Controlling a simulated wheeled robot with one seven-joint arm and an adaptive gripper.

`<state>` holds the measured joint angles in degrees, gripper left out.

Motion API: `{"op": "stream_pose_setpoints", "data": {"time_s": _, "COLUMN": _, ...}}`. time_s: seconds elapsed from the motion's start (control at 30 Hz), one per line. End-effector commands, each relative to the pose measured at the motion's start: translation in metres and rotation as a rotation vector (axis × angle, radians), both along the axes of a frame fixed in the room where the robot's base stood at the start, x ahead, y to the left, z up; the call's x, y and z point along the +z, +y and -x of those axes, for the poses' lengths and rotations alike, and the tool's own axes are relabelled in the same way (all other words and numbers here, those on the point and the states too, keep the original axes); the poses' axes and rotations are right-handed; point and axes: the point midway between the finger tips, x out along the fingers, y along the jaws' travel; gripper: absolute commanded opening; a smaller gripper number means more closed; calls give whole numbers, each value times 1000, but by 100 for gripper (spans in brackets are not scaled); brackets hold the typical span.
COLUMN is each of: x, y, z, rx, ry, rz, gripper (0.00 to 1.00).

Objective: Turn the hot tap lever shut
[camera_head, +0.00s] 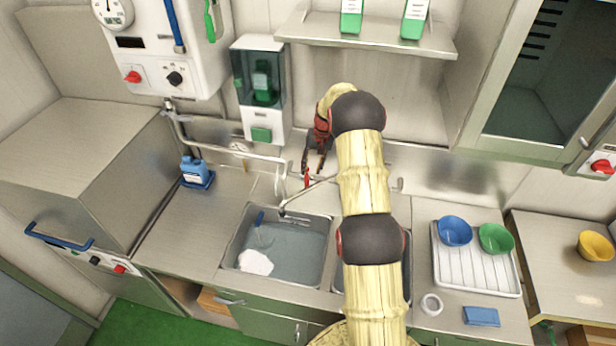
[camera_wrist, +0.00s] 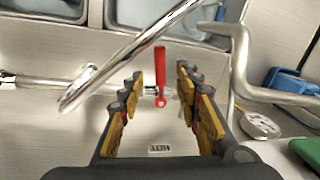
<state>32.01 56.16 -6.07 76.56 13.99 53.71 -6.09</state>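The hot tap lever is a red handle that shows in the wrist view (camera_wrist: 160,72) and as a small red spot in the head view (camera_head: 307,179). In the wrist view it points up the picture from a round red hub, above a small label (camera_wrist: 159,148) that seems to read HOT upside down. My gripper (camera_wrist: 160,76) is open and empty, its yellow-padded fingers either side of the lever with gaps on both sides. In the head view my gripper (camera_head: 314,170) is at the wall behind the sink, partly hidden by my arm.
A metal spout (camera_wrist: 130,52) crosses the wrist view close to the left finger. A bent pipe (camera_wrist: 240,70) is right of the fingers. In the head view the sink (camera_head: 295,262) lies below, a soap dispenser (camera_head: 262,90) hangs left, and a shelf (camera_head: 365,35) is above.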

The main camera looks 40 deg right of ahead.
Motion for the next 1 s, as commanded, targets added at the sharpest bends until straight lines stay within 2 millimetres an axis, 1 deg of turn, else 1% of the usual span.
{"op": "stream_pose_setpoints", "data": {"time_s": 0.17, "x": -21, "y": 4, "z": -1, "rx": 0, "ry": 3, "rz": -2, "gripper": 34}}
{"op": "stream_pose_setpoints", "data": {"time_s": 0.33, "x": -47, "y": 8, "z": -4, "rx": -1, "ry": 4, "rz": -2, "gripper": 34}}
{"op": "stream_pose_setpoints", "data": {"time_s": 0.5, "x": -66, "y": 11, "z": -7, "rx": -1, "ry": 2, "rz": -1, "gripper": 34}}
{"op": "stream_pose_setpoints", "data": {"time_s": 0.67, "x": -73, "y": 12, "z": -8, "rx": -1, "ry": 1, "rz": -1, "gripper": 34}}
{"op": "stream_pose_setpoints", "data": {"time_s": 0.9, "x": -74, "y": 12, "z": -8, "rx": -1, "ry": 0, "rz": 0, "gripper": 34}}
{"op": "stream_pose_setpoints", "data": {"time_s": 1.0, "x": -74, "y": 12, "z": -8, "rx": 0, "ry": 0, "rz": 0, "gripper": 29}}
